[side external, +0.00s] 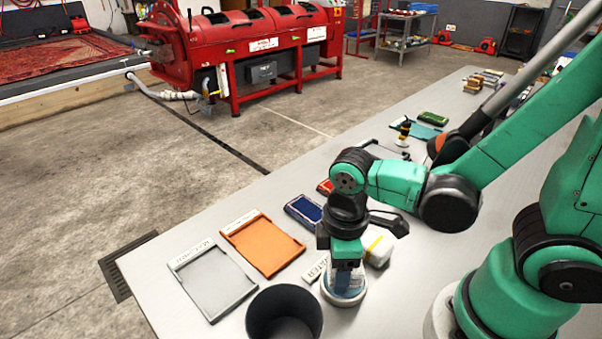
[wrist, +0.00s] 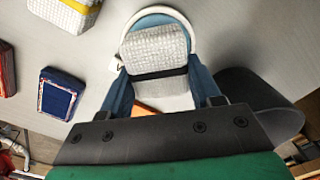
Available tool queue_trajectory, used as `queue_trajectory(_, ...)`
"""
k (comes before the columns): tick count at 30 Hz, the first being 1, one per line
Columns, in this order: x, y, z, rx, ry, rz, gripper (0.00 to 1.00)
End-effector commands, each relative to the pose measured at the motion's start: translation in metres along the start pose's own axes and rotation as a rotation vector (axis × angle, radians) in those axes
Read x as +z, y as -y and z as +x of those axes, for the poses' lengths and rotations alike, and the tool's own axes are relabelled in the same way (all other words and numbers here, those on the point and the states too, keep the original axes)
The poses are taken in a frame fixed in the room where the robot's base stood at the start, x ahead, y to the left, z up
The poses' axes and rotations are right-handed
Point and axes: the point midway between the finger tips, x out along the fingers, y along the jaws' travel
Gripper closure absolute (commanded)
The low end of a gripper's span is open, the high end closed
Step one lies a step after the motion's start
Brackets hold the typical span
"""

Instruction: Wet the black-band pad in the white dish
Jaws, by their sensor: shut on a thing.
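My gripper (side external: 345,277) points down at the white dish (side external: 340,299) and is shut on the black-band pad. In the wrist view the black-band pad (wrist: 155,46), pale and textured with a dark strip across it, sits between the blue fingers (wrist: 157,72). The dish (wrist: 185,17) shows as a white rim with a blue inside around the pad's far end. The pad is over or in the dish; I cannot tell whether it touches the bottom. In the side view the fingers hide most of the pad.
A yellow-band pad (side external: 378,247) lies close behind the dish. A WATER label (side external: 315,270) lies to its left. A dark bin (side external: 285,311) stands at the front left. A blue block (side external: 303,210), an orange tray (side external: 262,246) and a grey tray (side external: 213,281) lie further left.

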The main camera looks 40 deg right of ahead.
Motion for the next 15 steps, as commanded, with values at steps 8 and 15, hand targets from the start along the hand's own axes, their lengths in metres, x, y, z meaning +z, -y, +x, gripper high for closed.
queue_trajectory(8,-0.0003,-0.0001,0.0035,0.0,0.0,0.0,0.85)
queue_trajectory(15,-0.0003,-0.0002,0.0064,0.0,0.0,0.0,0.85)
